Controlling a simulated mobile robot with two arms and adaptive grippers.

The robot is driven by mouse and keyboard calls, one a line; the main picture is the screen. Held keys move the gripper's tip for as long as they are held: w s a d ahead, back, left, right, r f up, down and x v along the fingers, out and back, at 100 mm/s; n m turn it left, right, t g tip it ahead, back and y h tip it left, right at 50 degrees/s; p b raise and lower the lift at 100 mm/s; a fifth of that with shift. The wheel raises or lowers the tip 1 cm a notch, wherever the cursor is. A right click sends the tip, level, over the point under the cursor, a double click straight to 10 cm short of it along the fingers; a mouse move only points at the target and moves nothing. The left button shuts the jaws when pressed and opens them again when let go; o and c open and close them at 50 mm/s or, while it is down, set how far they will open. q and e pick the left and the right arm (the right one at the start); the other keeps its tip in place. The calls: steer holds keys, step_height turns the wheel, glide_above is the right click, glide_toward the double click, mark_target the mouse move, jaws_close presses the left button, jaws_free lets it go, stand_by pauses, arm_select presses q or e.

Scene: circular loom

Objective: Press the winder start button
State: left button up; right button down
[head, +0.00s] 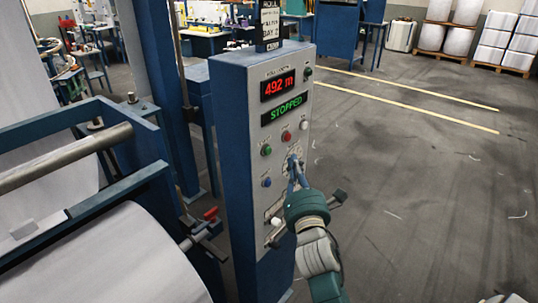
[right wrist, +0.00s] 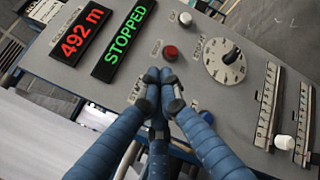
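The winder control panel (head: 297,95) stands upright on a blue cabinet and its displays read 492 m and STOPPED. My right gripper (head: 294,165) is in front of the panel, right of the green button and below the red one. In the right wrist view its fingertips (right wrist: 164,80) are together and empty, close to the red button (right wrist: 170,53); the green button does not show there. My left gripper is out of view.
A blue button (head: 266,182) is below the green one. A dial (right wrist: 225,61) and sliders (right wrist: 285,142) are also on the panel. A white fabric roll (head: 120,255) and metal bar (head: 65,160) lie left. Open floor (head: 420,180) spreads right.

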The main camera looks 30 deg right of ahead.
mark_target(268, 151)
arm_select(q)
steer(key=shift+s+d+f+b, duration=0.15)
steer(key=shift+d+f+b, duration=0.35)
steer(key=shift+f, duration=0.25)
arm_select(e)
steer(key=w, duration=0.1)
steer(key=w+a, duration=0.1)
steer(key=w, duration=0.1)
steer(key=w+a, duration=0.1)
steer(key=shift+w, duration=0.3)
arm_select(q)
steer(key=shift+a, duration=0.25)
arm_select(e)
steer(key=shift+w, duration=0.1)
steer(key=shift+w+a, duration=0.1)
steer(key=shift+w, duration=0.2)
